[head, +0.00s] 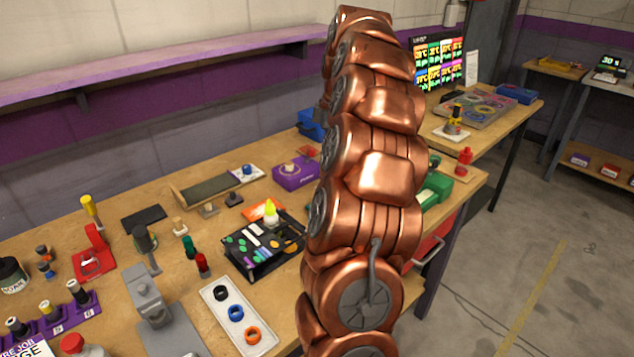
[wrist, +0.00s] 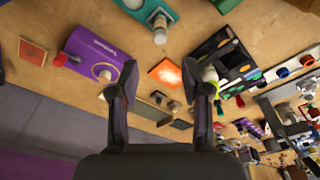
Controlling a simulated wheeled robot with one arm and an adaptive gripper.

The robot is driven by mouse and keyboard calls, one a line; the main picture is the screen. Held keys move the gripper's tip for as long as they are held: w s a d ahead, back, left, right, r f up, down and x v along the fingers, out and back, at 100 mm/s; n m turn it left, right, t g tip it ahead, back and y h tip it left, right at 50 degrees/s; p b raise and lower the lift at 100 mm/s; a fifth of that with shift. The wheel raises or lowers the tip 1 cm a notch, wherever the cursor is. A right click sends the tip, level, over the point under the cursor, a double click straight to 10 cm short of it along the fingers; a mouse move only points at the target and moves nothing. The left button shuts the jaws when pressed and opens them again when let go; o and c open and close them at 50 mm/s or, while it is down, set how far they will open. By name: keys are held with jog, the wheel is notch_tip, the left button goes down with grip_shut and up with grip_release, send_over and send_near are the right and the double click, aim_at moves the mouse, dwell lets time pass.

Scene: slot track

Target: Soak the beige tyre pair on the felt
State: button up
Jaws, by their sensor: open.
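My gripper (wrist: 158,80) is open in the wrist view, its two dark fingers apart with nothing held between them. It hangs above the bench, pointing at bare wood and an orange square (wrist: 165,73). A small beige piece (head: 180,226) stands left of the black tray in the head view; I cannot tell if it is the beige tyre pair. Another beige round part sits on the purple box (head: 295,177), which is left of my fingers in the wrist view (wrist: 88,50). A flat dark pad (head: 143,218) may be the felt, but I cannot tell.
A black tray (head: 262,250) of colored bits lies near a yellow-tipped bottle (head: 271,211), which is close to my right finger in the wrist view. A white tray (head: 220,293) holds black, blue and orange rings. My arm hides part of the bench.

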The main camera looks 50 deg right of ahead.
jog(key=s+a+m+g, duration=0.1)
jog(key=s+a, duration=0.1)
jog(key=a, duration=1.1)
jog(key=s+a+m+g, duration=0.1)
jog(key=s+a, duration=0.1)
jog(key=a, duration=1.2)
jog(key=s+a+f+m, duration=0.2)
jog(key=s+a+f, duration=0.1)
jog(key=s, duration=0.3)
jog(key=s+a+f+m, duration=0.2)
jog(key=s+a+f, duration=0.1)
jog(key=s, duration=0.4)
jog(key=s+a+f+m+g+h, duration=0.1)
jog(key=s+a+f, duration=0.2)
jog(key=s+a, duration=0.2)
jog(key=shift+s+a+f+m, duration=0.25)
jog(key=shift+s+f+m, duration=0.15)
jog(key=shift+s, duration=0.6)
notch_tip(320, 180, up, 8)
jog(key=p, duration=0.7)
jog(key=shift+f, duration=0.25)
jog(key=shift+c, duration=0.3)
